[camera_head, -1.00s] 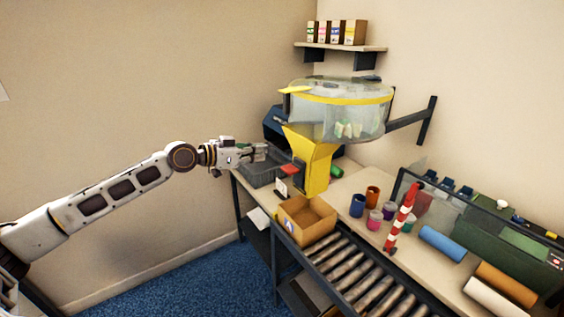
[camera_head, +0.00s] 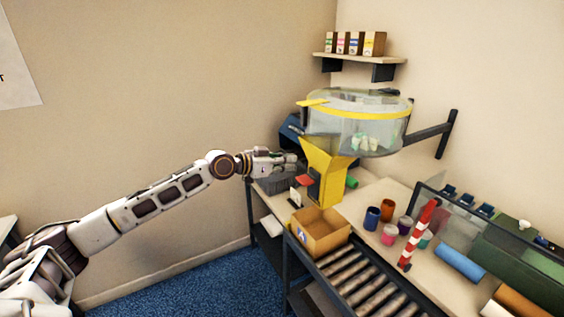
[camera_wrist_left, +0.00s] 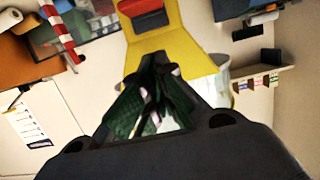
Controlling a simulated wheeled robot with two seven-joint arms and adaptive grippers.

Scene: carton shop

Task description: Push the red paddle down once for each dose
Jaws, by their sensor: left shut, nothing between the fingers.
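The red paddle (camera_head: 305,181) sticks out from the lower left side of the yellow dispenser chute (camera_head: 325,172). Above the chute is a clear hopper (camera_head: 358,122) with a yellow band and a few pale green pieces inside. My left gripper (camera_head: 296,160) is shut and empty, a little above and left of the paddle, apart from it as far as I can tell. In the left wrist view the shut fingers (camera_wrist_left: 156,70) point at the yellow chute (camera_wrist_left: 170,45), and the red paddle (camera_wrist_left: 137,6) shows at the top edge. My right gripper is not in view.
An open carton (camera_head: 320,232) stands below the chute at the head of a roller conveyor (camera_head: 358,280). Several cups (camera_head: 387,210) and a red-and-white striped post (camera_head: 419,232) stand to the right. A shelf (camera_head: 365,57) with small boxes hangs above.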

